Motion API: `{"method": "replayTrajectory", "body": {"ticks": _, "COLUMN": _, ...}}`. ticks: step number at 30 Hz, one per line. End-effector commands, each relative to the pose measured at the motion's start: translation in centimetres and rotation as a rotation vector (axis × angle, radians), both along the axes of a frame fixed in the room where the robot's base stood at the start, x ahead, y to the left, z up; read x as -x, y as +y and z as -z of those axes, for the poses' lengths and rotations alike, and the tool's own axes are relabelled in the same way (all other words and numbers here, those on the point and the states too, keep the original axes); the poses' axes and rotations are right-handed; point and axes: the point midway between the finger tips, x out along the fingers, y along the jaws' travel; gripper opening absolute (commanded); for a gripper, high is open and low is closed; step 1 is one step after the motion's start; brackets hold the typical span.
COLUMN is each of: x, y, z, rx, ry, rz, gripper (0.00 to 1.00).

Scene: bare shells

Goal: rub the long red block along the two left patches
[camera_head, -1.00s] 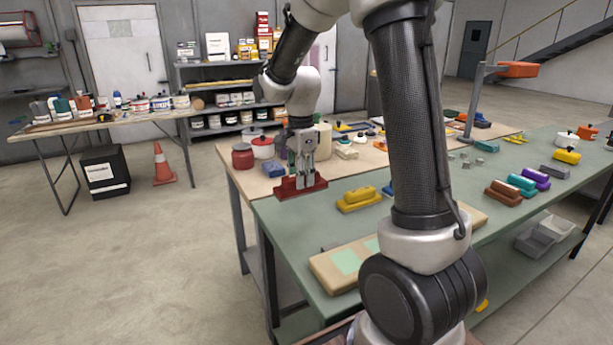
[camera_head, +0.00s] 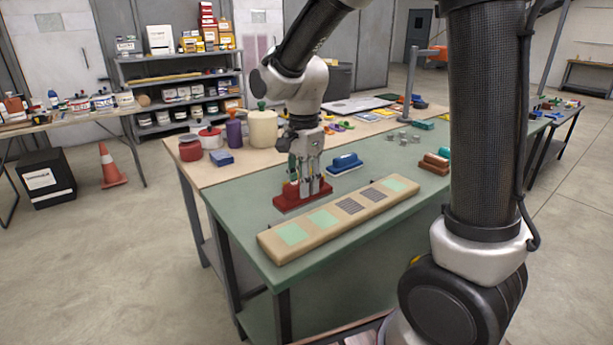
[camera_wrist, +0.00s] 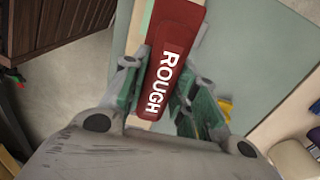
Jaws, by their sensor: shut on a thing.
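The long red block (camera_head: 287,202) is held in my gripper (camera_head: 306,188), just behind the long beige board (camera_head: 290,247). The head view does not show clearly whether the block touches the green bench top. In the wrist view the block (camera_wrist: 178,30) has the word ROUGH on it, and the fingers of my gripper (camera_wrist: 158,80) close on its sides. The board carries two pale green patches at its left, the outer one (camera_head: 292,234) and the inner one (camera_head: 323,218). All four patches are uncovered.
A blue block (camera_head: 345,161) stands behind the board to the right of my gripper, and a brown block (camera_head: 433,164) is farther right. A red jar (camera_head: 190,148), a purple bottle (camera_head: 234,134) and a cream canister (camera_head: 263,129) stand behind. Bench surface left of the board is clear.

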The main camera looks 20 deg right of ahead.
Motion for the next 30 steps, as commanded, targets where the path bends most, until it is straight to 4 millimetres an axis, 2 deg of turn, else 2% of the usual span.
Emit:
{"method": "replayTrajectory", "body": {"ticks": 5, "x": 0.1, "y": -0.1, "z": 0.7, "rx": 0.001, "ry": 0.004, "rz": 0.01, "gripper": 0.09}}
{"method": "replayTrajectory", "body": {"ticks": 21, "x": 0.1, "y": -0.1, "z": 6.2, "rx": 0.001, "ry": 0.004, "rz": 0.012, "gripper": 0.09}}
{"method": "replayTrajectory", "body": {"ticks": 30, "x": 0.1, "y": -0.1, "z": 7.0, "rx": 0.001, "ry": 0.002, "rz": 0.012, "gripper": 0.09}}
